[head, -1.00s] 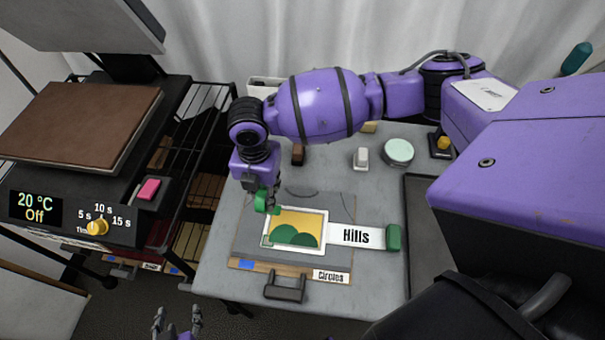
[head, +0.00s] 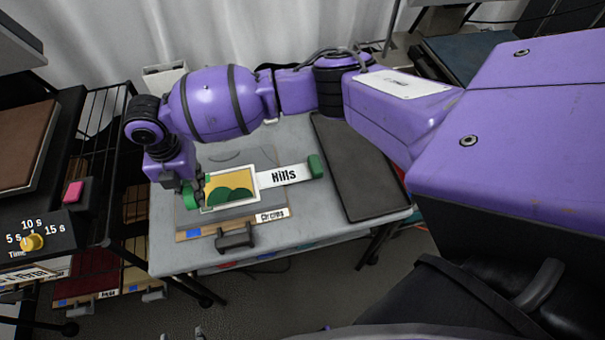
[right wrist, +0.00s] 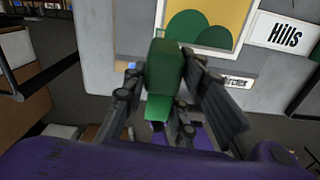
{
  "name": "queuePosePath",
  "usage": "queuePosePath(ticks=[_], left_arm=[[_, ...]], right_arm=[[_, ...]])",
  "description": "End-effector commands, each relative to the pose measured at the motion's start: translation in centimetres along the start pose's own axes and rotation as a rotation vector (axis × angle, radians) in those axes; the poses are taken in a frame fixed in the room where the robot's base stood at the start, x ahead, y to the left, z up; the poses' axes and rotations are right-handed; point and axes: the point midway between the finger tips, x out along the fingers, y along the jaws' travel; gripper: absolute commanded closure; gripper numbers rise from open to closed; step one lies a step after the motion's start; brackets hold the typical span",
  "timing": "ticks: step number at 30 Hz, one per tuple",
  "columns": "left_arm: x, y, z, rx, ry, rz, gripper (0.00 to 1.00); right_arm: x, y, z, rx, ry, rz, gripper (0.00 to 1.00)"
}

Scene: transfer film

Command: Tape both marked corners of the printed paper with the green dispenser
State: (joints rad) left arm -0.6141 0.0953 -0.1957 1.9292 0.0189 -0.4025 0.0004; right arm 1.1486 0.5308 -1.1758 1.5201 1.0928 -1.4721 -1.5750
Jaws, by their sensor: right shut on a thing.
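The printed paper (head: 243,185), with yellow sky and green hills, lies on a grey board on the table. A white strip reading "Hills" (head: 283,175) extends from its right side and ends in a green block (head: 316,166). My right gripper (head: 183,188) is at the picture's left edge, shut on the green dispenser (head: 191,201). In the right wrist view the dispenser (right wrist: 164,75) sits between the fingers, just below the picture's lower edge in that view. I cannot tell whether it touches the paper. My left gripper is not in view.
The grey board carries a "Circles" label (head: 271,214) and a dark handle (head: 235,237) at its front. A dark tray (head: 358,170) lies on the table's right. A machine with a yellow knob (head: 33,242) and a wire rack stand at the left. My right arm spans the back.

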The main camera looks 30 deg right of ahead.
Motion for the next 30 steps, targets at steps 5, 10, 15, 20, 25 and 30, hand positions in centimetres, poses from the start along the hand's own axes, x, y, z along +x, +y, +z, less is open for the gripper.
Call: queuePosePath(ticks=[5,10,15,20,25,30], left_arm=[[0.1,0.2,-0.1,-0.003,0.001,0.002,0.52],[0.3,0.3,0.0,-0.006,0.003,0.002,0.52],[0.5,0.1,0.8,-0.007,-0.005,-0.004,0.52],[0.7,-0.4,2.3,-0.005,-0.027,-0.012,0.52],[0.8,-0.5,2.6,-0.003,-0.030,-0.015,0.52],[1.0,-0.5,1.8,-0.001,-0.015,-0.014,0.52]], right_arm=[[0.4,-0.2,0.1,-0.031,0.001,0.000,0.95],[1.7,-0.3,0.0,-0.031,0.005,-0.002,0.95],[3.5,-0.4,-0.1,-0.030,0.006,-0.003,0.95],[5.3,-0.4,-0.1,-0.030,0.007,-0.003,0.95],[6.2,-0.3,0.0,-0.030,0.003,-0.001,0.95],[6.1,-0.3,0.1,-0.030,0.000,0.001,0.95]])
